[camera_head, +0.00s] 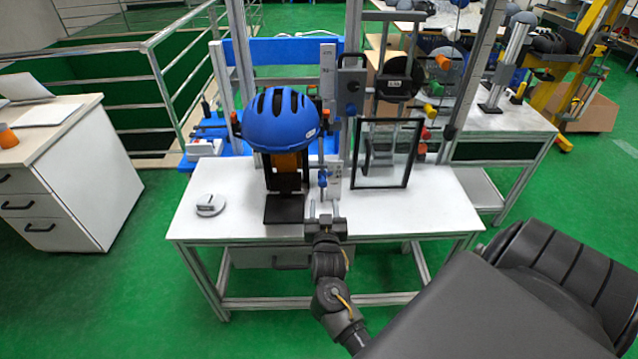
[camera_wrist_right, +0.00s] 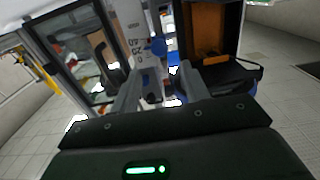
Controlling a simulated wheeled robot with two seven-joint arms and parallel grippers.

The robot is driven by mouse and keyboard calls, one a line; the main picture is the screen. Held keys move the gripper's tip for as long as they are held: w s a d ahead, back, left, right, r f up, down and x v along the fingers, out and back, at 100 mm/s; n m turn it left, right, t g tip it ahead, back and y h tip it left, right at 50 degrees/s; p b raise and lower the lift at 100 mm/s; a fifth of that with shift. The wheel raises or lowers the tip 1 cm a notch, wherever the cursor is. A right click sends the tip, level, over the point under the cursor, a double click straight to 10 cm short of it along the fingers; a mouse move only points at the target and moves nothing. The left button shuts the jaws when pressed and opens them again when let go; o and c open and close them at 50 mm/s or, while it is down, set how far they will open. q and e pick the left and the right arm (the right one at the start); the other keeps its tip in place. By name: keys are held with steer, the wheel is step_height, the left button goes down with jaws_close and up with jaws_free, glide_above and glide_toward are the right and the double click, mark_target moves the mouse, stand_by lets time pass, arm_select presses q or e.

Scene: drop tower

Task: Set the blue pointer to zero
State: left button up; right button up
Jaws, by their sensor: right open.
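A white scale plate with dark marks (camera_head: 334,172) stands upright at the front of the drop tower; it also shows in the right wrist view (camera_wrist_right: 130,35). A small blue part (camera_head: 322,178), which looks like the pointer, sits at the left edge of this plate. In the right wrist view a round blue knob (camera_wrist_right: 158,46) is beside the scale, just beyond my fingers. The exact pointer reading is too small to tell. My right gripper (camera_head: 325,207) is open, its fingers pointing at the tower just below the blue part. Nothing shows held between them. My left gripper is out of view.
A blue helmet (camera_head: 280,119) sits on the tower left of the scale, above a black base plate (camera_head: 284,209). A black-framed clear panel (camera_head: 408,152) stands to the right. The table's front right is clear.

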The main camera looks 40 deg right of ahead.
mark_target(322, 184)
steer(key=p+x, duration=0.1)
steer(key=x, duration=0.9)
steer(key=shift+w+d+f, duration=0.1)
steer(key=shift+w, duration=0.1)
jaws_close()
